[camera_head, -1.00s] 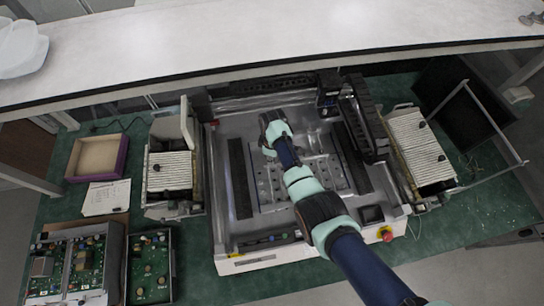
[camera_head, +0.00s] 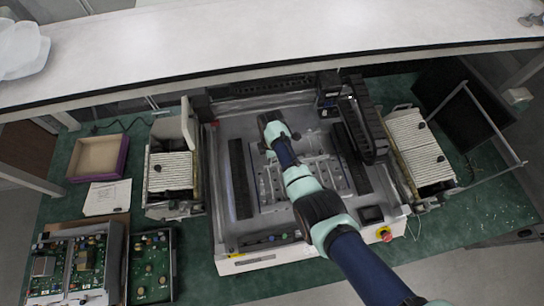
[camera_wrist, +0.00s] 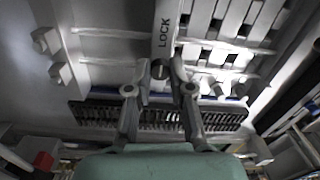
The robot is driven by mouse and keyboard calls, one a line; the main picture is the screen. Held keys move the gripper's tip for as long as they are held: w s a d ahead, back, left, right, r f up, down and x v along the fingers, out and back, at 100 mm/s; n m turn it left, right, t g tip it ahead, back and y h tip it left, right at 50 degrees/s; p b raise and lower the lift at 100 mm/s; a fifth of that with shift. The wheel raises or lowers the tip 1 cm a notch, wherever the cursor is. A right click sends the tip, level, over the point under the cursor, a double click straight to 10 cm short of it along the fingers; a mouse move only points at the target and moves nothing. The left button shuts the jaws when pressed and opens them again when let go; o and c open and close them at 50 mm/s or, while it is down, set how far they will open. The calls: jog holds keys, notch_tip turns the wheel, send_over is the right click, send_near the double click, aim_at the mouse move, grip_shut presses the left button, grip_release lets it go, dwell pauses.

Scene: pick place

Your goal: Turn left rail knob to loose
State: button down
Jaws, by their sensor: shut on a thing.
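In the wrist view, a small dark round knob (camera_wrist: 160,68) sits at the lower end of a light grey bar (camera_wrist: 164,35) marked LOCK. The two fingers of my gripper (camera_wrist: 160,76) stand on either side of the knob and are shut on it. In the head view, my wrist (camera_head: 277,128) is over the grey bed of the machine (camera_head: 222,160), left of its middle. My fingertips and the knob are hidden there by my own arm.
Slatted racks stand left (camera_head: 170,170) and right (camera_head: 420,150) of the machine. A black cable chain (camera_head: 366,125) runs along the bed's right side. Circuit boards (camera_head: 75,265) and an open box (camera_head: 98,158) lie on the left. A white shelf (camera_head: 270,40) spans the back.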

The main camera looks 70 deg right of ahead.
dwell(0.4)
jog(key=c, duration=1)
grip_release()
notch_tip(320, 180, up, 12)
jog(key=shift+w+d, duration=0.15)
